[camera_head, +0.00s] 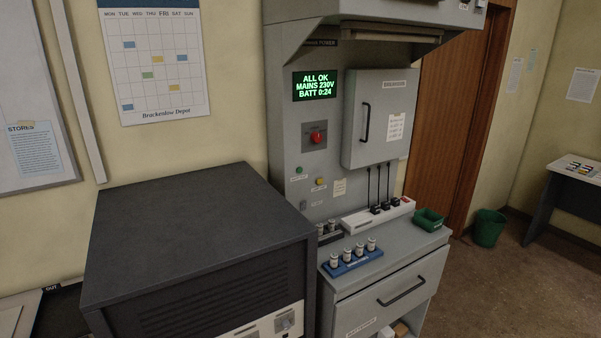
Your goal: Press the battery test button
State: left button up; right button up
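A grey power console (330,150) stands in the middle of the view. On its front panel, low on the left, are a small round green button (299,170) and a yellow button (320,182) to its lower right. Each has a small label, too small to read surely. A pale round part (303,205) sits below them. I cannot tell for sure which one is the battery test button. The green-lettered display (315,86) reads ALL OK, MAINS 230V, BATT 0:24. Neither of my grippers is in view.
A large dark cabinet (190,220) stands in front, left of the panel. The console shelf holds a blue rack (350,263) of small cylinders, a white power strip (378,217) and a green tray (430,220). A red knob (315,135) and closed grey door (380,118) are above.

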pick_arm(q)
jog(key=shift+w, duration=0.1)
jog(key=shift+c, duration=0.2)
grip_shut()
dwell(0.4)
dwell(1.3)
